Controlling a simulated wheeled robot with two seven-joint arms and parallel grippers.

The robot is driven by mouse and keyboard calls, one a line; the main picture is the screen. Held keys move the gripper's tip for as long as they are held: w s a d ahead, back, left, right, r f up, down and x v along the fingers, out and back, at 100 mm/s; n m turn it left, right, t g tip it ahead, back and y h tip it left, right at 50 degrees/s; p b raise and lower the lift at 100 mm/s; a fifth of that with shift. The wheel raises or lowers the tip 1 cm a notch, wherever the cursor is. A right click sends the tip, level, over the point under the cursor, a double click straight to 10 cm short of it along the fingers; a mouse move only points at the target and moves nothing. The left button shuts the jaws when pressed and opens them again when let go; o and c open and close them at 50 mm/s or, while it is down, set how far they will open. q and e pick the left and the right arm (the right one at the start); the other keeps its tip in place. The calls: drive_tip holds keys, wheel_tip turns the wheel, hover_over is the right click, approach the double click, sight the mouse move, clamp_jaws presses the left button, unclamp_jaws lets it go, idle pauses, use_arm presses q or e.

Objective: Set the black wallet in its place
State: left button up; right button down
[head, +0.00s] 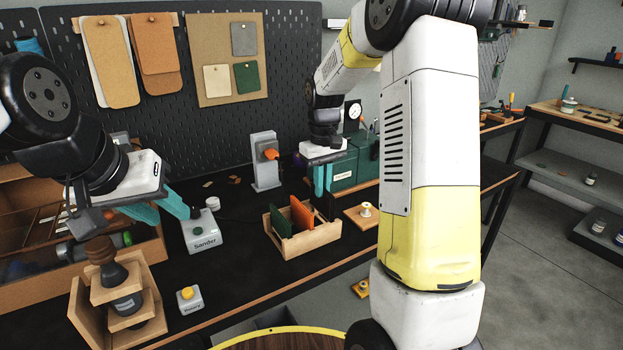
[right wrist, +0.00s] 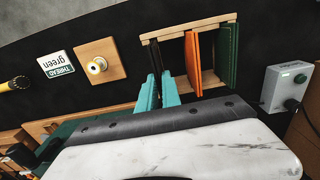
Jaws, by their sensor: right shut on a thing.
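The black wallet (right wrist: 153,62) stands on edge between the teal fingers of my right gripper (right wrist: 160,92) in the right wrist view. It is at the left end of the wooden rack (right wrist: 190,30) there, beside the orange wallet (right wrist: 193,60) and the green wallet (right wrist: 229,55). In the head view my right gripper (head: 323,180) points down over the right end of the rack (head: 310,242); the black wallet is hard to tell from the dark table. Whether its lower edge touches the rack floor I cannot tell. My left gripper (head: 172,214) is open and empty beside the sander box.
The sander box (head: 203,236) stands left of the rack. A small board with a thread spool (head: 365,210) lies just right of it, with a green box (head: 343,170) behind. A wooden stand (head: 75,305) holds a dark tool at front left.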

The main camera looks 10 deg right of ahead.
sight(322, 213)
drive_tip(key=shift+f, duration=1.75)
drive_tip(key=c, duration=1.5)
unclamp_jaws()
drive_tip(key=shift+o, duration=0.2)
drive_tip(key=shift+r, duration=0.1)
wheel_tip(322, 213, up, 8)
drive_tip(key=shift+f, duration=0.25)
drive_tip(key=shift+r, duration=0.1)
